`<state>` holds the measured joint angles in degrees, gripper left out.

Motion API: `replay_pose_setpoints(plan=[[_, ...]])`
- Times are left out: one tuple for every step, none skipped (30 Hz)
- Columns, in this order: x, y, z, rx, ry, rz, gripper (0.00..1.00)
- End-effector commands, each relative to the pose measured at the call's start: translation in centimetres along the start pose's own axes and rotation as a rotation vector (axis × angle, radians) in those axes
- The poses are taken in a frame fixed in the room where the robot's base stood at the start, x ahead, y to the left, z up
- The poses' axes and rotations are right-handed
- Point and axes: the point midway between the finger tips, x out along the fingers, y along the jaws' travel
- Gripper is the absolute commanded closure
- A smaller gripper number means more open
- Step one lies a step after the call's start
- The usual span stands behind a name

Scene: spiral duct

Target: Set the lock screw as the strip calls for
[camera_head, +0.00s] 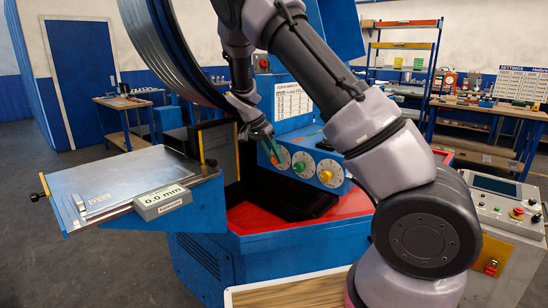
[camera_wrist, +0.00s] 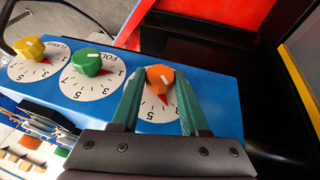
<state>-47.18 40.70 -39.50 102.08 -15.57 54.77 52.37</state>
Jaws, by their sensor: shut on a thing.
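My gripper's green fingers (camera_wrist: 156,98) are shut on the orange knob (camera_wrist: 160,76), one on each side. The knob sits over a white numbered dial (camera_wrist: 158,108) on the blue panel, partly hidden by the fingers; its label is hidden. The head view shows my gripper (camera_head: 270,146) at the panel's left dial. I cannot tell which thing is the strip; a printed chart (camera_head: 292,101) is too small to read.
A flat blue-edged table (camera_head: 120,185) stands left, with a grey readout (camera_head: 163,202) showing 0.0 mm. A large dark ring (camera_head: 165,50) hangs near my arm. A red tray (camera_head: 250,216) lies below the panel. A control console (camera_head: 505,215) stands right.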

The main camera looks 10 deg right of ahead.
Motion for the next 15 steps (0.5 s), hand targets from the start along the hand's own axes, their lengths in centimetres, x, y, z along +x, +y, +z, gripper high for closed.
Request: replay_pose_setpoints(plan=[[0.09,-0.25,-0.09,-0.017,0.003,0.04,1.0],[0.09,-0.27,-0.11,-0.026,0.003,0.065,1.0],[0.12,-0.31,-0.09,-0.039,0.002,0.097,1.0],[0.09,-0.36,-0.11,-0.048,0.003,0.12,1.0],[0.1,-0.38,-0.08,-0.058,0.002,0.141,1.0],[0.1,-0.44,-0.07,-0.069,0.003,0.166,1.0],[0.09,-0.44,-0.04,-0.076,0.002,0.183,1.0],[0.06,-0.47,-0.05,-0.082,0.002,0.197,1.0],[0.08,-0.47,-0.02,-0.088,0.002,0.213,1.0],[0.09,-0.47,-0.02,-0.093,0.002,0.223,1.0],[0.06,-0.48,-0.04,-0.096,0.002,0.229,1.0],[0.03,-0.48,-0.05,-0.098,0.002,0.236,1.0],[0.02,-0.48,-0.05,-0.099,0.001,0.239,1.0],[0.01,-0.47,-0.05,-0.099,0.001,0.24,1.0],[0.0,-0.47,-0.05,-0.099,0.001,0.241,1.0]])
